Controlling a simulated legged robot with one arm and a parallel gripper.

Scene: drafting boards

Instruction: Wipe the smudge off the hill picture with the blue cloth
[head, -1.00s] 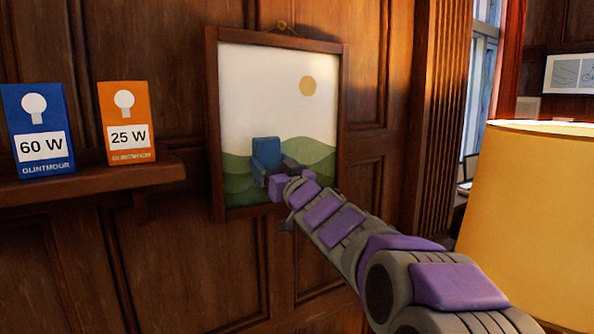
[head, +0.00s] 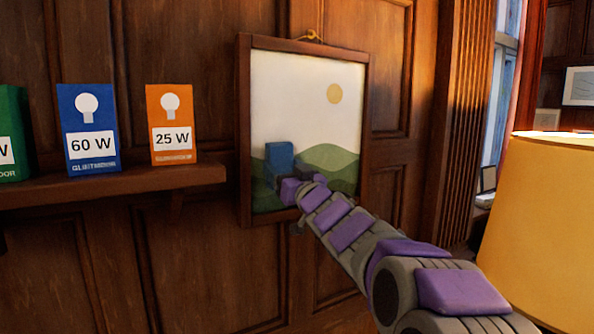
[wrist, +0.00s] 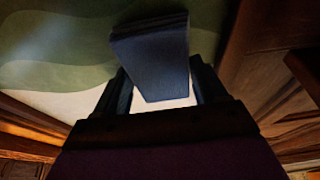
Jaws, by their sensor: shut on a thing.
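The hill picture (head: 300,95) hangs in a brown wooden frame on the panelled wall. It has green hills, a pale sky and a tan sun. My gripper (head: 290,184) is at its lower left, shut on the blue cloth (head: 279,158). The cloth looks like a folded pad and stands up in front of the hills; contact with the picture cannot be told. In the wrist view the cloth (wrist: 150,60) is between the two fingers (wrist: 162,92). A pale patch shows on the green there at the left; whether it is the smudge or light is unclear.
A wooden shelf (head: 110,187) at the left holds a green box (head: 12,135), a blue 60 W box (head: 88,130) and an orange 25 W box (head: 172,125). A yellow lampshade (head: 540,230) stands close at the right, beside my arm. A window (head: 505,80) is behind it.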

